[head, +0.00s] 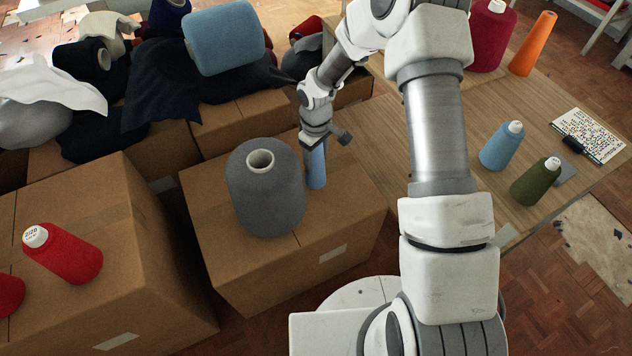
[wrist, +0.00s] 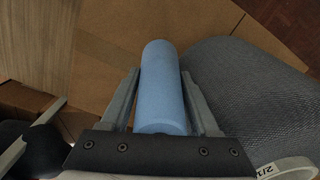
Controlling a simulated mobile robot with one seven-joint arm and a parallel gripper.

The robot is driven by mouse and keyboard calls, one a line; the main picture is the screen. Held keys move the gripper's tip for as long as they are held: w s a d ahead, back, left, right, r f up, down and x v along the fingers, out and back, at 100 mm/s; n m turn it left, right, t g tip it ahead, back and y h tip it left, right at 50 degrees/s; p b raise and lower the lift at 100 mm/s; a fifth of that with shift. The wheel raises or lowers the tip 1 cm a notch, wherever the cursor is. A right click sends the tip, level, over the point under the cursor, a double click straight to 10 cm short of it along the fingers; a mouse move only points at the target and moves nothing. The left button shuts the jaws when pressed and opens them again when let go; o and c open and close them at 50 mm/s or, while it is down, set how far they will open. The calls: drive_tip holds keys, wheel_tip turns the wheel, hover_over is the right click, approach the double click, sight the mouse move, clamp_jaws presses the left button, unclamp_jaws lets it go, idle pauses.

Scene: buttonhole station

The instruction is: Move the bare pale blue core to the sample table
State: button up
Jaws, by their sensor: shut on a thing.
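The bare pale blue core (head: 316,168) stands upright on a cardboard box (head: 345,218), just right of a large grey yarn cone. My gripper (head: 317,148) is over its top, shut on it. In the wrist view the core (wrist: 160,85) lies between the two fingers of my gripper (wrist: 163,100), its lower end near the box top. I cannot tell whether it touches the box. The sample table (head: 460,125) is the wooden table to the right, with yarn cones and a card on it.
The grey cone (head: 265,188) is close beside the core. On the table stand a blue cone (head: 501,146), an olive cone (head: 536,181), an orange cone (head: 532,44) and a dark red cone (head: 491,35). A clipboard (head: 590,136) lies at the right. The table's near left part looks clear.

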sight(318, 186)
drive_tip(key=s+f, duration=0.1)
drive_tip(key=s, duration=0.1)
drive_tip(key=shift+s+d+f+b, duration=0.15)
drive_tip(key=shift+s+f+b, duration=0.15)
drive_tip(key=shift+s+f, duration=0.05)
drive_tip(key=shift+f+b, duration=0.8)
drive_tip(key=shift+f, duration=1.15)
drive_tip(key=shift+f, duration=0.15)
drive_tip(key=o, duration=1)
drive_tip(key=shift+o, duration=0.2)
